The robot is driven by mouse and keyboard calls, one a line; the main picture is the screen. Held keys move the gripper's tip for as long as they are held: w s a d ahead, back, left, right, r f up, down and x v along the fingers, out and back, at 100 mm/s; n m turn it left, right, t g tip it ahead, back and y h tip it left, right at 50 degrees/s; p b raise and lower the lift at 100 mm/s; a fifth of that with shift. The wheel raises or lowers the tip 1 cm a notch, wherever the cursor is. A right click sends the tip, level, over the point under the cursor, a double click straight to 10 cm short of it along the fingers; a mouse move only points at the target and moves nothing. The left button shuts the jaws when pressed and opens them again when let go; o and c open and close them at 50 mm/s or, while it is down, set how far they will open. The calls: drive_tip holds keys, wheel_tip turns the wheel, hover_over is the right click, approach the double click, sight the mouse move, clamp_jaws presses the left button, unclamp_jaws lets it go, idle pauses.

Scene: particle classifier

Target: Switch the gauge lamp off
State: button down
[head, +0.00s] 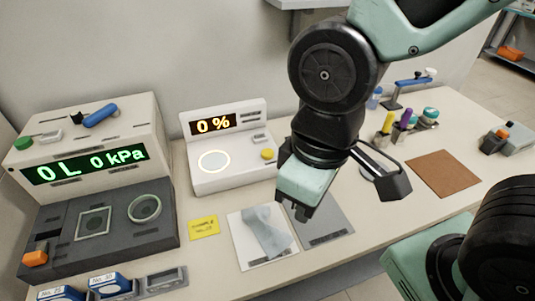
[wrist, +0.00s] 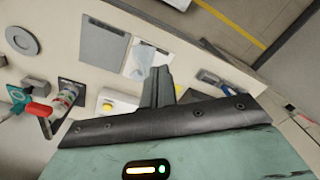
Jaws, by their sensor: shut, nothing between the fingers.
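A white instrument (head: 232,180) with a lit amber "0 %" display stands at the middle back of the bench. Its round window (head: 214,161) glows pale with a warm rim; this looks like the gauge lamp. A yellow button (head: 268,154) and a small grey switch (head: 260,138) sit on its right side. My gripper (head: 302,213) is shut and empty, in front and to the right of this instrument, above the sample mats and apart from it. In the wrist view, my closed fingers (wrist: 160,75) point towards the bench.
A large machine (head: 92,180) with a green "0 L 0 kPa" display stands left. A white mat with a blue cloth (head: 266,233) and a grey mat (head: 328,222) lie below my gripper. A yellow note (head: 203,228) lies left. A brown mat (head: 443,174) lies right.

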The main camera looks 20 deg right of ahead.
drive_tip(key=shift+w, duration=0.1)
idle(0.7)
drive_tip(key=m+t+y+p, duration=0.5)
drive_tip(key=m+t, duration=0.2)
drive_tip(key=m, duration=0.3)
hover_over(271, 154)
wheel_tip(271, 154, down, 9)
drive_tip(key=shift+w+f, duration=0.1)
drive_tip(key=shift+f, duration=0.1)
wheel_tip(271, 154, down, 7)
drive_tip(key=b, duration=0.7)
drive_tip(key=shift+f, duration=0.15)
drive_tip(key=shift+f+b, duration=0.55)
drive_tip(key=shift+f, duration=0.2)
drive_tip(key=shift+f, duration=0.4)
